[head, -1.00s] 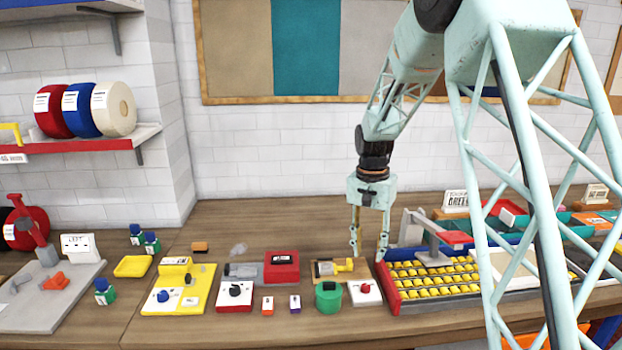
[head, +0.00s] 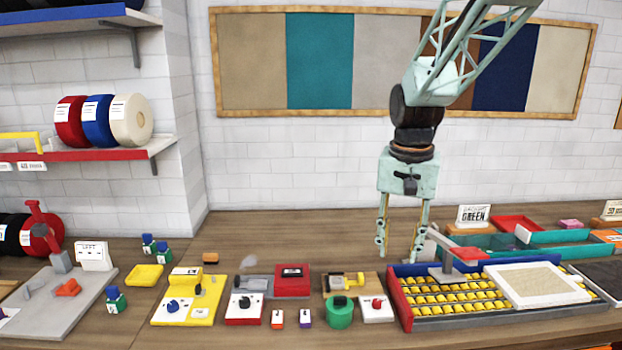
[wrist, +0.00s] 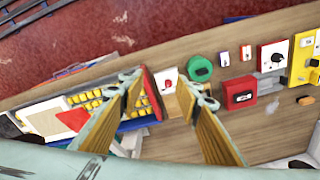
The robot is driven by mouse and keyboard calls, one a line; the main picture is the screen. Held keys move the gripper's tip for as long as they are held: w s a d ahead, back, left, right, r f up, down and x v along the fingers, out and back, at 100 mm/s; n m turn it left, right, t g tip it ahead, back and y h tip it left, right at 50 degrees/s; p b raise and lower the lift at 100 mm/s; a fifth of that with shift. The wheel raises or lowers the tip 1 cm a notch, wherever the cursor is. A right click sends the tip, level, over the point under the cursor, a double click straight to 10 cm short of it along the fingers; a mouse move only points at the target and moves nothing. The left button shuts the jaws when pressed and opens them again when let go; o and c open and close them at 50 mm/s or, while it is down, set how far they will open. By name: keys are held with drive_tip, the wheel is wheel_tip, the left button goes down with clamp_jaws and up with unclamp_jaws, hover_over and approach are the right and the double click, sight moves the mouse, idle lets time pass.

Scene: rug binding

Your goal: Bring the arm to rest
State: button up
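My gripper (head: 402,240) hangs from my arm over the workbench, fingers pointing down. Its two fingers are well apart, and nothing shows between them; it is open and empty. In the head view it is just behind the left end of the yellow-roller tray (head: 455,307). In the wrist view the open fingers (wrist: 172,120) show with bench surface between them, and the tray (wrist: 92,100) shows behind the left finger.
A pale mat (head: 537,282) lies on the tray's right. A "GREEN" sign (head: 473,215) stands behind. The bench's back strip (head: 300,225) is clear.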

drive_tip(key=s+r+n+t, duration=0.15)
drive_tip(key=s+r, duration=0.35)
drive_tip(key=s, duration=0.9)
drive_tip(key=s+r+n+t, duration=0.15)
drive_tip(key=s+r, duration=0.35)
drive_tip(key=s, duration=0.9)
drive_tip(key=s+f+n+b, duration=0.1)
drive_tip(key=s, duration=1)
drive_tip(key=shift+s+f+n, duration=0.15)
drive_tip(key=shift+f+n, duration=0.15)
drive_tip(key=shift+f, duration=0.05)
